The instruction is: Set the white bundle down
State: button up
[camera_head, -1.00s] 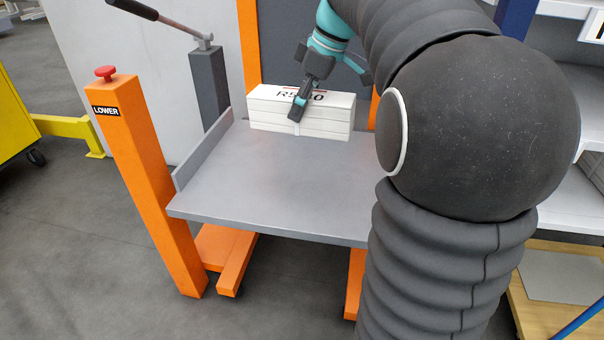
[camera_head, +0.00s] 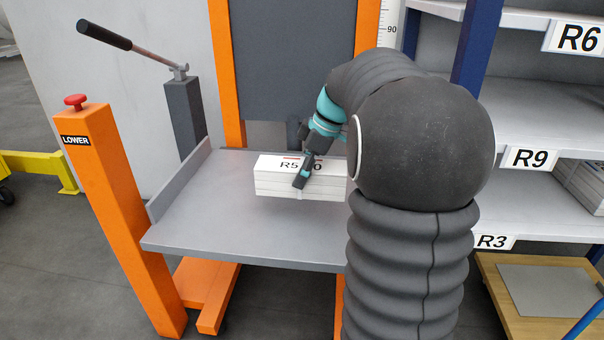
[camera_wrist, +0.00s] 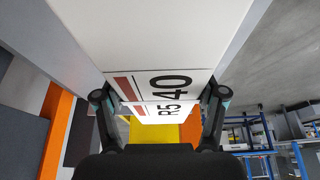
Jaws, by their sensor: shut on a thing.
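The white bundle (camera_head: 275,184) is a stack of white layers with a strap and a label; the wrist view reads "R5 40" on the bundle (camera_wrist: 150,35). My gripper (camera_head: 301,180) is shut on it, its fingers covering part of the label. The wrist view shows the two fingers of my gripper (camera_wrist: 160,95) on either side of the bundle. The bundle is over the grey platform (camera_head: 215,225) of the orange lift, towards its right side. I cannot tell whether its underside touches the platform.
An orange post (camera_head: 110,190) with a red button and a "LOWER" sign stands at the left. A lever (camera_head: 130,48) is behind it. A rack (camera_head: 530,130) with shelves marked R6, R9 and R3 stands at the right. The platform's left and front are clear.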

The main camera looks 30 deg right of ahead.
jog(key=shift+w+d+f+b, duration=0.15)
jog(key=shift+w+d+f, duration=0.15)
jog(key=shift+w+f, duration=0.55)
jog(key=shift+w+d+f+b, duration=0.25)
jog(key=shift+w+f, duration=0.1)
jog(key=shift+f, duration=0.85)
jog(key=shift+w+d+f+b, duration=0.1)
jog(key=shift+w+d+f, duration=0.2)
jog(key=shift+w+f, duration=0.55)
jog(key=shift+s+f, duration=0.25)
jog(key=shift+f, duration=0.15)
jog(key=o, duration=1.8)
